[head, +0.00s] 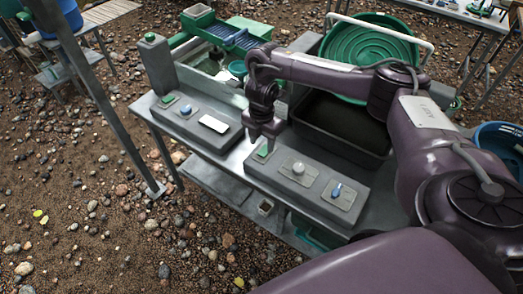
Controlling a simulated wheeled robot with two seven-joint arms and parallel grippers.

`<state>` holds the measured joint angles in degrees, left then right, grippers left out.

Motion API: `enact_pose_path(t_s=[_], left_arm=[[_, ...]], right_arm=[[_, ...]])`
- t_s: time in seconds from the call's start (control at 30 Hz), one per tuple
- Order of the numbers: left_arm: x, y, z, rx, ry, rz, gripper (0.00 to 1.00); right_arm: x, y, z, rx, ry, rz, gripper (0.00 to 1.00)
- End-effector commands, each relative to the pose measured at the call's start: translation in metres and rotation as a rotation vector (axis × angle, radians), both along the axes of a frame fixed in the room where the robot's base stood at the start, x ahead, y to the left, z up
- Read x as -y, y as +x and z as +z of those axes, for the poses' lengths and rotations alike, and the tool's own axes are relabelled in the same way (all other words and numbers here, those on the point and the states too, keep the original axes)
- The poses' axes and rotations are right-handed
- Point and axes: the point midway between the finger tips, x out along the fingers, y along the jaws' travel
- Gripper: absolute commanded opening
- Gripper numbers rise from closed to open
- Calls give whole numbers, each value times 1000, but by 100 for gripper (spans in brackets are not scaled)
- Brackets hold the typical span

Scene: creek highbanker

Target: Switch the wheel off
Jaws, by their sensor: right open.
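The green spiral wheel (365,45) leans at the back of the metal table, partly hidden behind my right arm. A grey control box (318,195) at the table's front right carries a green switch (263,151), a pale round knob (298,169) and a blue knob (337,190). My right gripper (262,137) points down over the left end of this box, right at the green switch. It is open; I cannot tell whether it touches the switch. No labels are readable. My left gripper is not in view.
A second grey box (200,137) at left carries a green switch, a blue knob and a pale plate. A dark tub (335,143) sits behind the right box. A metal post (97,95) stands left of the table. A blue basin (503,140) is at right. Pebbly ground surrounds it.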

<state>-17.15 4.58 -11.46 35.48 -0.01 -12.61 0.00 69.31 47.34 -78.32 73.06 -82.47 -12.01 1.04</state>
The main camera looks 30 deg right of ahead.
Motion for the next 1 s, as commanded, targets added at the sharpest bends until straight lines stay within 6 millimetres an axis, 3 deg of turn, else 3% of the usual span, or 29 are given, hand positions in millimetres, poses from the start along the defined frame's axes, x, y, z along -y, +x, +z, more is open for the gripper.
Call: enact_pose_path(t_s=[0.1,0.3,0.6,0.93,1.0], left_arm=[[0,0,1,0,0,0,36],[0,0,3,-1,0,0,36],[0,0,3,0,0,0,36],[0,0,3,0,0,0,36],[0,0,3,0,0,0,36]], right_arm=[[0,-1,-18,-1,-2,-1,47],[0,0,-36,1,-1,0,47],[0,1,-39,4,-1,0,47],[0,1,-39,4,-1,0,4],[0,1,-39,3,1,0,3]])
